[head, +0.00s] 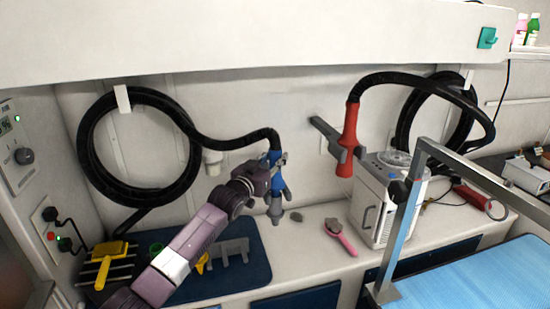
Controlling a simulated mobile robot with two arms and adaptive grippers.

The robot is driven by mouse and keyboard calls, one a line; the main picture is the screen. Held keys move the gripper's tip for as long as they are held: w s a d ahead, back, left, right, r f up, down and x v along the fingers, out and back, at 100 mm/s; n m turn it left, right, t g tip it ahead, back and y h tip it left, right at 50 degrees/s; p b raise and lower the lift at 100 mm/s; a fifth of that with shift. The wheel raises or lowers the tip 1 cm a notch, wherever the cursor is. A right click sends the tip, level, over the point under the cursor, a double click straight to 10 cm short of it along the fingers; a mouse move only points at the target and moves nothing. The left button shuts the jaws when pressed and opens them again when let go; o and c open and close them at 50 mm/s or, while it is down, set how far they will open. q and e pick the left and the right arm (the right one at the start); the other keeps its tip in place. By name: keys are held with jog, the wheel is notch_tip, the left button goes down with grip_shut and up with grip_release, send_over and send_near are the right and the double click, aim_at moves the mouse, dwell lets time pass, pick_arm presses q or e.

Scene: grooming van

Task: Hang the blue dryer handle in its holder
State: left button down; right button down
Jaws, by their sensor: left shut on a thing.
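The blue dryer handle (275,158) is in my left gripper (272,172), which is shut on it. The gripper and wrist hide part of the handle. A small whitish cup-like fitting (212,158) is on the wall left of the handle; I cannot tell whether it is the holder. My right gripper is out of view.
A red dryer handle (350,138) stands upright at a grey wall bracket (326,130). A white box-shaped unit (370,205) and pink brush (346,240) are on the counter. A metal frame (405,225) rises at right.

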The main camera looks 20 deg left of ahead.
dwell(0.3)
pick_arm(q)
jog(key=c, duration=1.4)
grip_release()
jog(key=shift+o, duration=1.1)
jog(key=shift+f, duration=0.3)
jog(key=o, duration=0.4)
jog(key=shift+r, duration=0.15)
jog(key=shift+s, duration=0.1)
